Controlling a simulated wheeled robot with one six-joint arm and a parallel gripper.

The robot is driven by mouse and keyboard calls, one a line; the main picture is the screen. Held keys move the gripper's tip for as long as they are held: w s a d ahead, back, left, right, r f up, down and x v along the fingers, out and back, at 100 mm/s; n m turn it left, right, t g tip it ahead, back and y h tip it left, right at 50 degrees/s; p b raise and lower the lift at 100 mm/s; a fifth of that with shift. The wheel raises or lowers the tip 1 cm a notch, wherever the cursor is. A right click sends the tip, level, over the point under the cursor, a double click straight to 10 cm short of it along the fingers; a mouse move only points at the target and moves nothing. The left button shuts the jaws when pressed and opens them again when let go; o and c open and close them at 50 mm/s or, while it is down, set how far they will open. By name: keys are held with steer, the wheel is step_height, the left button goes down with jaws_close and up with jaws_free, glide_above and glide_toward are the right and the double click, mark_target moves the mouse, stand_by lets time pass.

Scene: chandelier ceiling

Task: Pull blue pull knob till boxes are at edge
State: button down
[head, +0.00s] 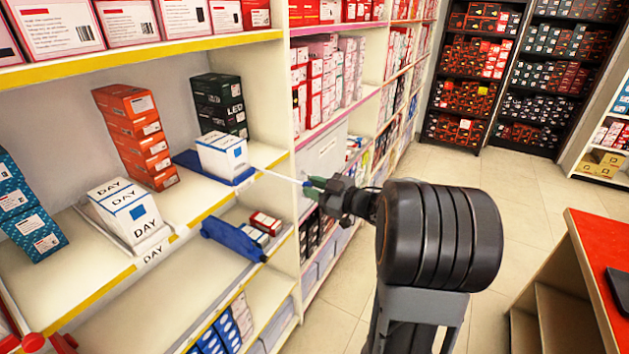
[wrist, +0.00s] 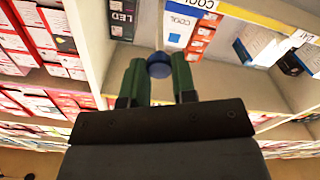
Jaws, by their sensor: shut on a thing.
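My gripper (head: 314,187) has its green fingers shut on the blue pull knob (head: 306,183), out in front of the shelf. In the wrist view the round blue knob (wrist: 159,65) sits between the two fingertips. A thin white rod (head: 275,176) runs from the knob back to a blue tray (head: 196,163) on the middle shelf. White boxes with blue marks (head: 221,156) stand on the tray's front part, close to the shelf's yellow front edge. My fingers partly hide the knob in the head view.
White "DAY" boxes (head: 127,210) stand on a pusher to the left. Red-orange boxes (head: 138,130) and dark LED boxes (head: 219,104) stand behind. A blue pusher (head: 232,240) is on the shelf below. A red-topped counter (head: 603,262) stands right; the floor between is clear.

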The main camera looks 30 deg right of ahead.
steer(key=c, duration=0.9)
jaws_free()
steer(key=b+v, duration=0.2)
steer(key=v, duration=1.2)
